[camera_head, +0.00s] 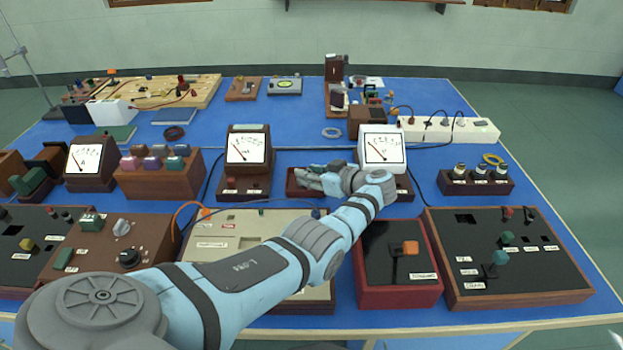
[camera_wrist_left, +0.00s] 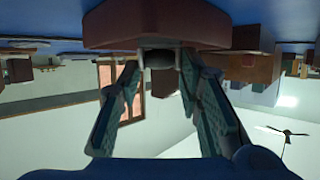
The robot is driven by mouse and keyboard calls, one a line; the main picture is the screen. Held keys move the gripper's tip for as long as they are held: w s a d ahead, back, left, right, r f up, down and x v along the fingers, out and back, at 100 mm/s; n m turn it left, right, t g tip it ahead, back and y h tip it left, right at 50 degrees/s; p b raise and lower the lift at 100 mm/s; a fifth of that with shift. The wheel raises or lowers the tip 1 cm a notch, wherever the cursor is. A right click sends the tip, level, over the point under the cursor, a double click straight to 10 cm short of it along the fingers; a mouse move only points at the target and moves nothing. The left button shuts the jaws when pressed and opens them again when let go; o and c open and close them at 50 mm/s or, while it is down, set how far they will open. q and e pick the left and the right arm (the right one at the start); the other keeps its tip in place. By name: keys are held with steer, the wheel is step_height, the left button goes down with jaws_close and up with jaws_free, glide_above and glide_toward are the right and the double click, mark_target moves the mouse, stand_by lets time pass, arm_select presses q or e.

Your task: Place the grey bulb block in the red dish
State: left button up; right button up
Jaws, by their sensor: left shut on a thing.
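My left gripper (camera_head: 312,181) reaches in low at the middle of the bench, at the small dark red dish (camera_head: 294,187). Its hand covers much of the dish in the head view. The left wrist view looks upside down; there the two fingers of the gripper (camera_wrist_left: 160,72) close on a small dark grey block (camera_wrist_left: 159,59), taken as the grey bulb block. The red dish (camera_wrist_left: 155,30) fills the top of that view, right beside the block. I cannot tell whether the block touches the dish. My right gripper is not in view.
Analog meters (camera_head: 248,151) and (camera_head: 382,149) stand behind the dish on both sides. A cream panel box (camera_head: 205,248) lies in front, under my arm. Bare blue bench (camera_head: 300,135) shows behind.

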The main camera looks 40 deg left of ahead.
arm_select(q)
steer(key=o, duration=1.1)
steer(key=shift+d+r, duration=0.2)
steer(key=shift+d, duration=0.05)
steer(key=p+v, duration=0.1)
steer(key=v, duration=0.6)
